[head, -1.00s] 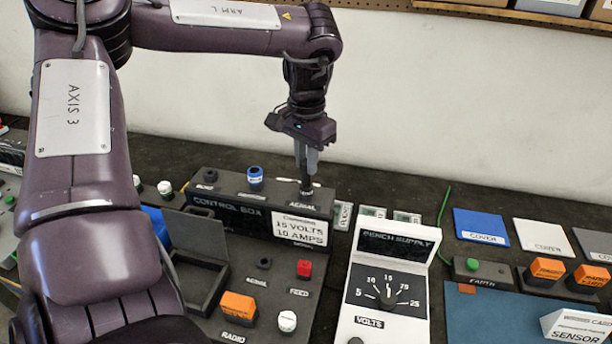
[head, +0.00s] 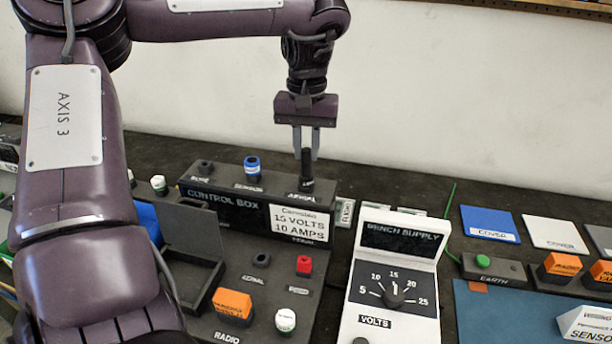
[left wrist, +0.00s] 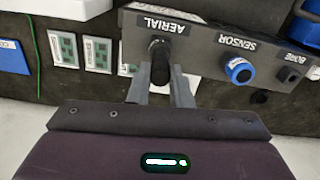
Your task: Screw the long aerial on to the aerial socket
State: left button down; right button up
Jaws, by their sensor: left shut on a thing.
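My left gripper (head: 306,156) points down over the rear ledge of the control box (head: 222,199). Its two grey fingers are shut on the black aerial (head: 307,167), which stands upright at the place labelled AERIAL. In the left wrist view the aerial (left wrist: 158,58) shows as a dark, short-looking rod between the fingertips, beside the AERIAL label. The aerial socket is hidden under the aerial's lower end, and I cannot tell how deep the thread is engaged. My right gripper is not in view.
The blue SENSOR connector (head: 252,168) and BORE socket (head: 205,168) are on the same ledge, left of the aerial. The white bench supply (head: 397,270) stands to the right. An open black compartment (head: 190,275) and orange RADIO block (head: 233,306) lie in front.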

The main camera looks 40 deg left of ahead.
pick_arm(q)
jog(key=shift+f+n+b, duration=0.15)
jog(key=shift+n+b, duration=0.6)
jog(key=shift+n, duration=0.25)
jog(key=n+b, duration=0.1)
jog(key=n, duration=0.1)
jog(key=shift+n, duration=0.3)
jog(key=c, duration=1.2)
grip_release()
jog(key=shift+c, duration=0.2)
jog(key=shift+r, duration=0.2)
